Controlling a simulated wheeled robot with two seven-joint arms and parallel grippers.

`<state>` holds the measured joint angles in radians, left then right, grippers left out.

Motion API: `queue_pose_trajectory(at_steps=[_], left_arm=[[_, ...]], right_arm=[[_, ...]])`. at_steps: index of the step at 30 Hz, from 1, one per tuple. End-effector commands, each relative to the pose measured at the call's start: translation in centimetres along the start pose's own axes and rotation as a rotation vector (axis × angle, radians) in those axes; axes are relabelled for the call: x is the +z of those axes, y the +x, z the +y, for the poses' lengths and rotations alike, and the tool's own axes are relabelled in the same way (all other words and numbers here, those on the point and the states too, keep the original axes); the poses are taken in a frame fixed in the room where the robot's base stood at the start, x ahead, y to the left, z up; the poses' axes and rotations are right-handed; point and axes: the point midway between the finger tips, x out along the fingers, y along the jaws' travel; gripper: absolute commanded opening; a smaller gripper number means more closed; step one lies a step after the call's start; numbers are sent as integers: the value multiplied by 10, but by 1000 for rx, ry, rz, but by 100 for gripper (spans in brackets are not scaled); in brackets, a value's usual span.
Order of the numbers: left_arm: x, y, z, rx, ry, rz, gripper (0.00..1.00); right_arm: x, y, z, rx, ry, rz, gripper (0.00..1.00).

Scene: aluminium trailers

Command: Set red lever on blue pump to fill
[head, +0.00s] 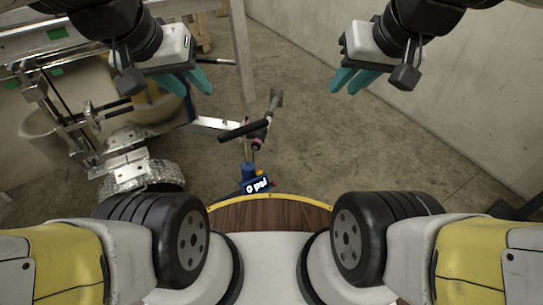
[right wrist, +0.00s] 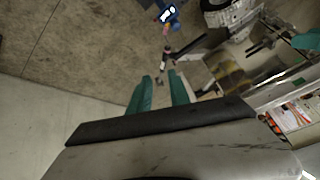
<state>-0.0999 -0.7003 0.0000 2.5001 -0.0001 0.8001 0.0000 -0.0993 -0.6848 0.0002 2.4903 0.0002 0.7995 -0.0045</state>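A black handle (head: 243,131) and a pinkish-red fitting (head: 257,146) sit above the pump. The pump also shows at the top of the right wrist view (right wrist: 170,17). My left gripper (head: 198,92) is open and empty, up and left of the pump. My right gripper (head: 343,89) is open and empty, up and right of it; its parted teal fingers show in its wrist view (right wrist: 159,76).
A concrete wall (head: 440,80) runs along the right. The concrete floor (head: 330,150) between pump and wall is clear. A wooden post (head: 242,50) stands behind.

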Motion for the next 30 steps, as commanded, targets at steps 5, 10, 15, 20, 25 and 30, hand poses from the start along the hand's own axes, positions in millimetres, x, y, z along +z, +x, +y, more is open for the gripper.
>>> queue_pose_trajectory(at_steps=[5,10,15,20,25,30], left_arm=[[0,0,0,0,0,0,36],[0,0,0,0,0,0,36],[0,0,0,0,0,0,36],[0,0,0,0,0,0,36],[0,0,0,0,0,0,36],[0,0,0,0,0,0,36]], right_arm=[[-26,13,1,2,-23,-43,0],[-64,41,3,0,-65,-106,0],[-100,80,6,-6,-106,-169,0],[-127,126,9,-17,-144,-228,0],[-148,183,13,-32,-184,-291,0],[-158,247,17,-52,-221,-352,0]])
